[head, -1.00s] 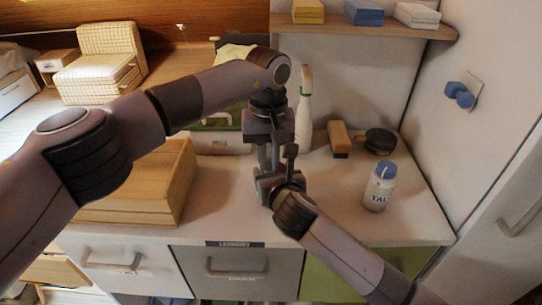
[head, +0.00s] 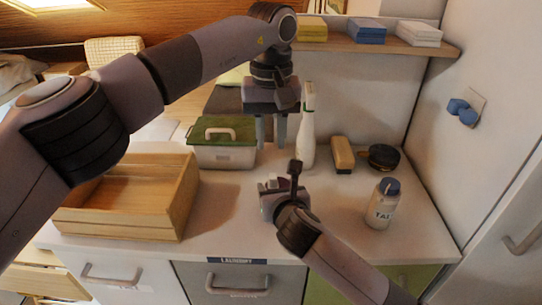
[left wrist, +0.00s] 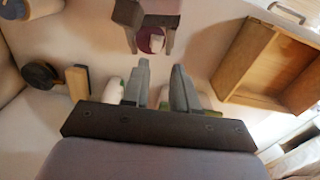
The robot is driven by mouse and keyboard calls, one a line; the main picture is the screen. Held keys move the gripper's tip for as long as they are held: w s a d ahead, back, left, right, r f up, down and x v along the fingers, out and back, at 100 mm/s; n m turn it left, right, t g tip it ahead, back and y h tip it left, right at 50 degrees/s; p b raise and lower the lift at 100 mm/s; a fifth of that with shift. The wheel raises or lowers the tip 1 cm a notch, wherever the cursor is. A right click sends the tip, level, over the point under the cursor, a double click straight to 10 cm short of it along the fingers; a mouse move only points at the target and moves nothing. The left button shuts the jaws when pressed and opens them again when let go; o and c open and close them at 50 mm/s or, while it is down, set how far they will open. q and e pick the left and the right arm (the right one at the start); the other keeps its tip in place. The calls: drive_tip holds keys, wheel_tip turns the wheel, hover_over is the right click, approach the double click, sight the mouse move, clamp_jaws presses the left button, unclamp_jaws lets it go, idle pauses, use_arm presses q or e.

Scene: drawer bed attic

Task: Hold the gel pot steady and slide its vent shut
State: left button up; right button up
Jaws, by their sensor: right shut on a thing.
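A small pale object, apparently the gel pot (head: 272,184), shows at the jaws of my right gripper (head: 268,194), low over the worktop. In the left wrist view a pale round part of it (left wrist: 155,43) shows at my right gripper (left wrist: 147,22). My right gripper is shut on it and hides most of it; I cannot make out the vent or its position. My left gripper (head: 270,132) points down behind and above the right one, its fingers apart with nothing between them. Its open fingers also show in the left wrist view (left wrist: 159,82).
A white spray bottle (head: 308,135) stands close right of my left gripper. A green-lidded box (head: 222,152) and an open wooden crate (head: 125,219) are left. A brush (head: 342,155), a dark round item (head: 384,157) and a talc bottle (head: 382,208) stand right.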

use_arm(q)
wheel_tip(320, 180, up, 3)
drive_tip(key=shift+f, duration=0.2)
use_arm(e)
drive_tip(key=o, duration=1.2)
